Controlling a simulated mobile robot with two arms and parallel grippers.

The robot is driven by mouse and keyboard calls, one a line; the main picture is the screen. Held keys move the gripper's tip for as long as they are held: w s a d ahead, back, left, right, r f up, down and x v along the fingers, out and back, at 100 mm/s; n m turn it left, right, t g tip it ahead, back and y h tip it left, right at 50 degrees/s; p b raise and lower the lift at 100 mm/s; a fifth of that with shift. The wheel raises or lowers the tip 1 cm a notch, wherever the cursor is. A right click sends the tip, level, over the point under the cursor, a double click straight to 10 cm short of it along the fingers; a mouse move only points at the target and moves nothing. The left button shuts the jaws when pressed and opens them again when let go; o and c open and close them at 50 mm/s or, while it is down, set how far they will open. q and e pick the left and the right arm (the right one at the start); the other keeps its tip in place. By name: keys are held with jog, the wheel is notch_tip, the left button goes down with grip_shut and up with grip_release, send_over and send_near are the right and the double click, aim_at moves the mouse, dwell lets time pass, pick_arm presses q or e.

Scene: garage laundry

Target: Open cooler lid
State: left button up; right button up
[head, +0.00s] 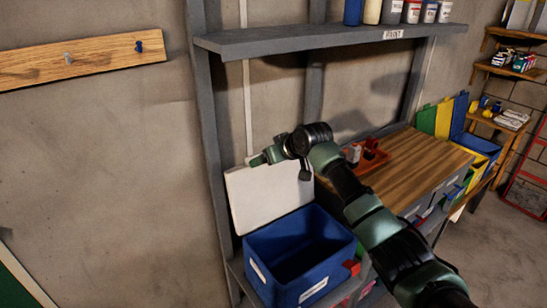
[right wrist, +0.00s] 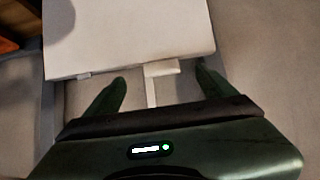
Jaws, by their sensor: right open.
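The cooler has a blue body (head: 300,278) with an open, empty-looking top, though its inside is dark. Its white lid (head: 265,200) stands raised and roughly upright at the back of the body, against the wall side. My right gripper (head: 262,158) is at the lid's top edge. In the right wrist view the lid (right wrist: 130,38) fills the top middle. There the right gripper (right wrist: 160,78) has its fingers spread apart, with a small white tab (right wrist: 163,68) on the lid's edge between them. I cannot tell whether they touch it. My left gripper is out of view.
A grey shelf (head: 300,42) with several cans hangs above. A wooden worktop (head: 410,160) with a red tray (head: 372,160) lies right of the cooler, under my arm. A wooden peg rail (head: 85,60) is on the left wall. Colored bins stand at the right.

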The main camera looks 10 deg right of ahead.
jog(key=shift+v, duration=1.45)
